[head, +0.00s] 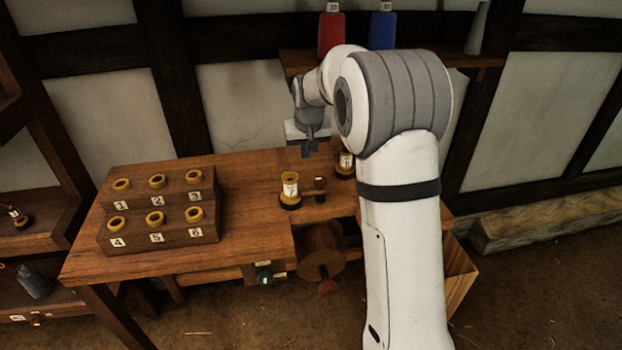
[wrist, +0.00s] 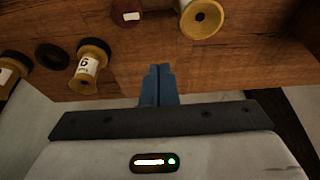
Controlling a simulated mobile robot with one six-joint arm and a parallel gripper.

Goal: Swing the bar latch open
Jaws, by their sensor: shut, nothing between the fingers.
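My gripper (head: 307,152) is shut and empty, held above the back of the wooden bench. Its blue fingers are together in the wrist view (wrist: 157,86). A thin wooden bar (head: 330,189) lies at the bench's right part by a dark red upright piece (head: 320,183); this may be the bar latch, but I cannot tell for sure. The bar lies below and in front of my gripper, apart from it. My arm hides the bench further right. No bar shows clearly in the wrist view.
A yellow spool (head: 290,188) stands left of the red piece, another (head: 346,162) behind it. A stepped rack (head: 165,235) with numbered yellow-rimmed holes stands at left.

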